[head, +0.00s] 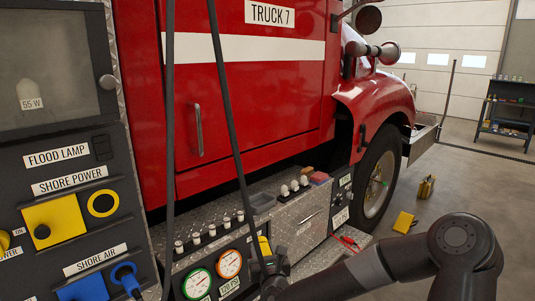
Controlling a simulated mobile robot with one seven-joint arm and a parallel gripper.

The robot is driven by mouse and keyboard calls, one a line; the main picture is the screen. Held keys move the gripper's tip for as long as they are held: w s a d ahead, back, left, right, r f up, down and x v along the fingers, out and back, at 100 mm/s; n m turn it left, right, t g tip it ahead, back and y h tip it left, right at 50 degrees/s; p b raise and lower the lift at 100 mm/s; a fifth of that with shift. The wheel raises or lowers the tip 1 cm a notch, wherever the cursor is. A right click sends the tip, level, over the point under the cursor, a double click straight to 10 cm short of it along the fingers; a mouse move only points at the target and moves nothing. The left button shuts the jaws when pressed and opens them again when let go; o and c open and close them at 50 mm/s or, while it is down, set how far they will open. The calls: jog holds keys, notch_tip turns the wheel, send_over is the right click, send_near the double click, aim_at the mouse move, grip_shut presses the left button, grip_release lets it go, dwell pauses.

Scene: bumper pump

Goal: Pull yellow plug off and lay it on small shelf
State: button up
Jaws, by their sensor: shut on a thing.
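My gripper (271,272) is low in the middle of the head view, in front of the pump panel. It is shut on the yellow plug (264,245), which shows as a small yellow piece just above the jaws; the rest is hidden. A black cable (232,130) hangs from above and runs down to the plug. At left, the shore power panel has a yellow ring socket (103,203) with nothing in it, beside a yellow cover (53,221). The plug is well apart from this socket. I cannot tell which surface is the small shelf.
A blue plug (125,275) sits in the shore air socket. A second cable (169,120) hangs left of mine.

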jog(key=s+d+f+m+h, duration=0.1)
jog(key=s+d+f+h, duration=0.15)
jog(key=d+f, duration=0.55)
jog(key=s+d+f+m+h, duration=0.2)
jog(key=s+d+f, duration=0.1)
jog(key=d+f, duration=0.5)
jog(key=s+a+r+n+g+y, duration=0.1)
jog(key=a+n+y, duration=0.2)
jog(key=a, duration=0.8)
jog(key=s+a+r+n+g+y, duration=0.15)
jog(key=a+y, duration=0.25)
jog(key=a, duration=0.6)
jog(key=s+a+r+n+g+y, duration=0.1)
jog(key=s+a+n+g+y, duration=0.1)
jog(key=s+a, duration=0.5)
jog(key=s+a+r+n+g+y, duration=0.1)
jog(key=s+a+n+g+y, duration=0.2)
jog(key=a, duration=0.8)
jog(key=shift+t+h, duration=0.25)
jog(key=shift+h, duration=0.5)
jog(key=x, duration=0.9)
jog(key=shift+s+a+f, duration=0.1)
jog(key=shift+a+f, duration=0.05)
jog(key=shift+a, duration=0.15)
jog(key=shift+a+f, duration=0.15)
jog(key=shift+f, duration=1.65)
